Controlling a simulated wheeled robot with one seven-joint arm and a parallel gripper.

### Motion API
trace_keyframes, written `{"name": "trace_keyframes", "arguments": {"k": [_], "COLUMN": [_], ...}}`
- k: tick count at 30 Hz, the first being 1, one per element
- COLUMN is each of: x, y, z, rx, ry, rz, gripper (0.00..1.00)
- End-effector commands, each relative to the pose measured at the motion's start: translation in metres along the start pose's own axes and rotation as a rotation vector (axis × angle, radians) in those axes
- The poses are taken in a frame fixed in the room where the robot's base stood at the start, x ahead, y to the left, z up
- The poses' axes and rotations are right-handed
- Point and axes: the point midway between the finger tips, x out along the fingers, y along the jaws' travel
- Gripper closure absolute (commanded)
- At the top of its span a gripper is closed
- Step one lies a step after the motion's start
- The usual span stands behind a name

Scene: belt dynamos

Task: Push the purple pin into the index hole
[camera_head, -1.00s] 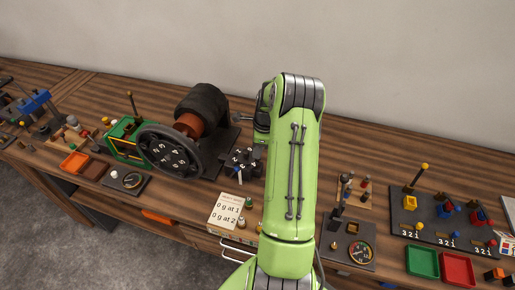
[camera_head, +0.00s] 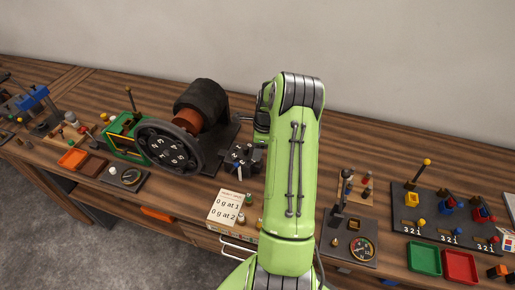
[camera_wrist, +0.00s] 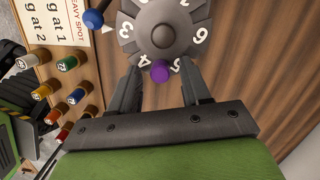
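In the wrist view the purple pin (camera_wrist: 160,71) shows its round purple head at the rim of a grey numbered dial (camera_wrist: 184,18). My gripper (camera_wrist: 162,78) has its two dark fingers spread, one on each side of the pin head. A gap shows between each finger and the pin, so nothing is held. I cannot make out the index hole. In the head view the dial (camera_head: 241,157) stands just left of my green arm. The purple pin cannot be made out there, and my fingertips are hidden.
A large black handwheel (camera_head: 170,147) stands left of the dial. A card (camera_head: 228,207) lies in front. In the wrist view, several coloured pegs (camera_wrist: 67,63) and a blue-ended knob (camera_wrist: 93,18) are close to the left finger. Bare wood lies to the right.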

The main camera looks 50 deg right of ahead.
Motion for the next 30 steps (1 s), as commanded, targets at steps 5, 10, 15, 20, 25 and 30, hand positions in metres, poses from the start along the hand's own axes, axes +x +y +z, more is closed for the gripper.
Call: {"name": "trace_keyframes", "arguments": {"k": [5,10,15,20,25,30], "x": [-0.001,-0.005,-0.041,-0.088,-0.132,-0.155], "y": [0.0,-0.001,-0.002,-0.001,-0.001,0.0], "z": [0.0,0.0,0.0,0.0,0.0,0.0], "rx": [0.0,0.0,0.0,0.001,0.001,-0.001], "ry": [0.0,0.0,0.0,0.0,0.0,0.0], "rz": [0.0,-0.002,-0.007,-0.007,-0.005,-0.002], "gripper": [0.48,0.48,0.48,0.48,0.48,0.48]}}
